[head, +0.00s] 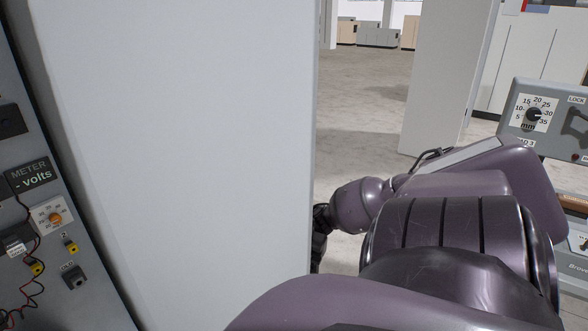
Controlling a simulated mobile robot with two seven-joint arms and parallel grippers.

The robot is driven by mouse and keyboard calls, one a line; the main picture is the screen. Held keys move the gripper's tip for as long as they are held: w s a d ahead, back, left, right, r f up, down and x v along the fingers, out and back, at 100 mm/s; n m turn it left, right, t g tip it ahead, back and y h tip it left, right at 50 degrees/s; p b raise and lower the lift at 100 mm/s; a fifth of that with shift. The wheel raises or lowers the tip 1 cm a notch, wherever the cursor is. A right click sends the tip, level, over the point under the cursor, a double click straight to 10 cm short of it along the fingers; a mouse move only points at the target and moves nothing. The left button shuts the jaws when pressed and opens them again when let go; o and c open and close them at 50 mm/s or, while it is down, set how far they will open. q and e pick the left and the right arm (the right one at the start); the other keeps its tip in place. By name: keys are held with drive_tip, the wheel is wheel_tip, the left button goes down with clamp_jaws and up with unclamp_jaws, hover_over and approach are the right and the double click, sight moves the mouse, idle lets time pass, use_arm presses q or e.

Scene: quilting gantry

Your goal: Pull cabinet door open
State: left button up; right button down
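A large plain pale grey-white panel (180,150), which looks like the cabinet door, fills the left and middle of the head view. It stands upright, and its right edge runs from top to bottom near the middle of the picture. My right arm comes in from the bottom right and reaches to that edge. The dark end of it, my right gripper (318,240), is partly hidden behind the panel's edge. Its fingertips do not show, and I cannot tell whether it touches the door. No handle is visible. My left gripper is out of view.
A grey instrument panel (45,190) with a meter label, sockets and loose wires stands close on the left. Another control unit (545,115) with a dial is at the right. A white pillar (440,80) stands behind. Open floor (365,90) lies beyond the door's edge.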

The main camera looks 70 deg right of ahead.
idle(0.4)
drive_tip(key=c, duration=1.2)
unclamp_jaws()
drive_tip(key=shift+d, duration=0.1)
drive_tip(key=d+b, duration=0.3)
drive_tip(key=d, duration=0.7)
drive_tip(key=shift+s+d, duration=0.2)
drive_tip(key=shift+d, duration=0.2)
